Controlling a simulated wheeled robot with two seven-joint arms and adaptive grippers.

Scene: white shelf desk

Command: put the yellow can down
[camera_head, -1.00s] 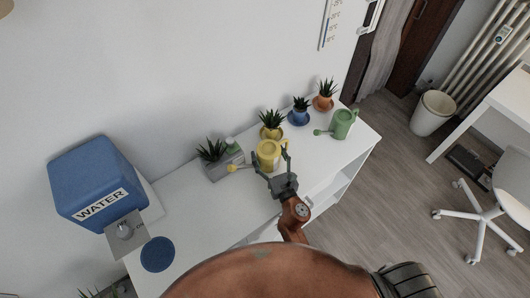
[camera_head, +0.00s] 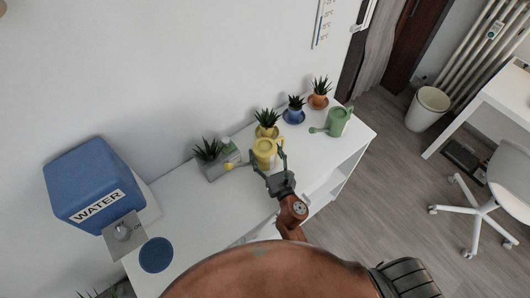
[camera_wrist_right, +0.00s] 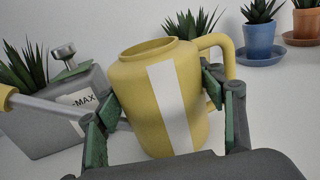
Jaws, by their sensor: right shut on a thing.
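The yellow can (camera_head: 264,151) is a watering can with a spout pointing left and a handle at its right. It stands upright, or nearly so, over the white shelf desk (camera_head: 205,215); I cannot tell if its base touches. My right gripper (camera_head: 267,167) is shut on the can's body. In the right wrist view the can (camera_wrist_right: 150,75) fills the middle, with the green-padded fingers (camera_wrist_right: 160,125) on both sides and a pale stripe down its front. My left gripper is not in view.
A grey planter (camera_head: 222,166) stands close behind the spout. Potted plants in yellow (camera_head: 267,131), blue (camera_head: 294,116) and orange (camera_head: 318,101) line the back, with a green can (camera_head: 338,122) at the right. A blue water tank (camera_head: 92,185) is at the left.

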